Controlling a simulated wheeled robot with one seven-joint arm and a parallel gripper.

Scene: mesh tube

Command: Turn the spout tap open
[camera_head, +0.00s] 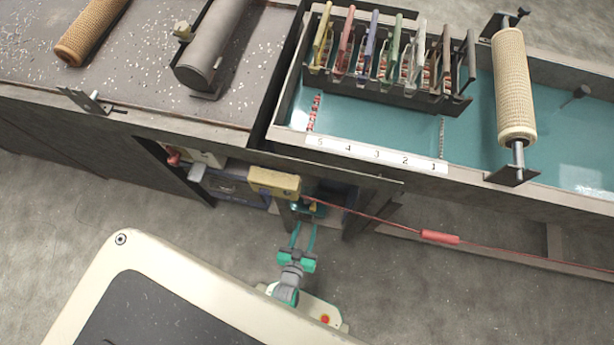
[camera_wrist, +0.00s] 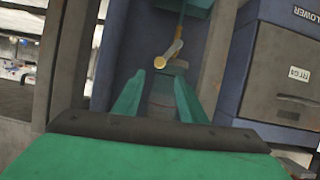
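A small brass spout tap (camera_wrist: 168,56) shows in the wrist view, below a teal body (camera_wrist: 190,8), with its round end facing me. In the head view a tiny brass part, probably this tap, shows under the bench edge; its handle position is too small to tell. My gripper (camera_wrist: 157,90) has two green fingers spread apart with nothing between them. The tap lies beyond the fingertips, roughly in line with the gap, apart from them. In the head view my gripper (camera_head: 304,232) reaches under the bench towards the opening.
A yellow box (camera_head: 274,182) hangs at the bench edge above the opening. A red cord with a red grip (camera_head: 440,237) runs to the right. A grey-blue cabinet labelled BLOWER (camera_wrist: 285,70) stands close at right, and a post (camera_wrist: 65,60) at left.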

